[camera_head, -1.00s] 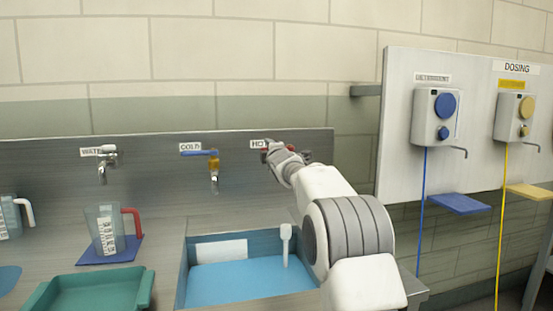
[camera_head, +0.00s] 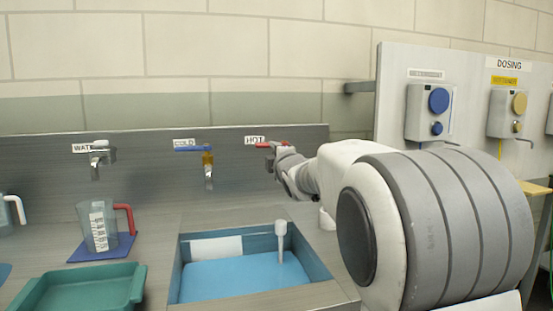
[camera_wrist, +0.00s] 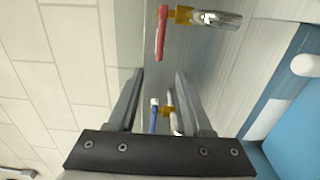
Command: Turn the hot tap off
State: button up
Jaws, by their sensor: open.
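The hot tap's red lever (camera_head: 278,144) shows beside the HOT label on the steel back panel, and my arm partly hides this tap. In the wrist view the red lever (camera_wrist: 161,32) stands beyond my fingertips, with a brass body (camera_wrist: 182,16) and chrome spout (camera_wrist: 217,19). My gripper (camera_wrist: 160,74) is open, with nothing held between its fingers. The cold tap's blue lever (camera_wrist: 154,115) shows behind the gap between the fingers. In the head view my gripper (camera_head: 277,163) is close to the hot tap; contact cannot be told.
The cold tap (camera_head: 208,160) and water tap (camera_head: 97,152) are to the left. A jug (camera_head: 100,228) and green tray (camera_head: 80,290) are at left. A dosing panel (camera_head: 390,100) is at right.

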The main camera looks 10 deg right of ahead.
jog(key=shift+s+d, duration=0.1)
jog(key=shift+s, duration=1)
jog(key=s+f+m+g, duration=0.4)
jog(key=s+f+m, duration=0.25)
jog(key=s, duration=0.75)
jog(key=s+a+f+m+g, duration=0.1)
jog(key=s+f+m+g, duration=0.45)
jog(key=s, duration=0.85)
jog(key=s+f+m+g, duration=0.3)
jog(key=s+f+m, duration=0.45)
jog(key=s, duration=0.65)
notch_tip(320, 180, up, 23)
jog(key=n+p, duration=0.1)
jog(key=p, duration=2.3)
jog(key=shift+s+a+h, duration=0.15)
jog(key=shift+s+h, duration=0.05)
jog(key=shift+h, duration=0.1)
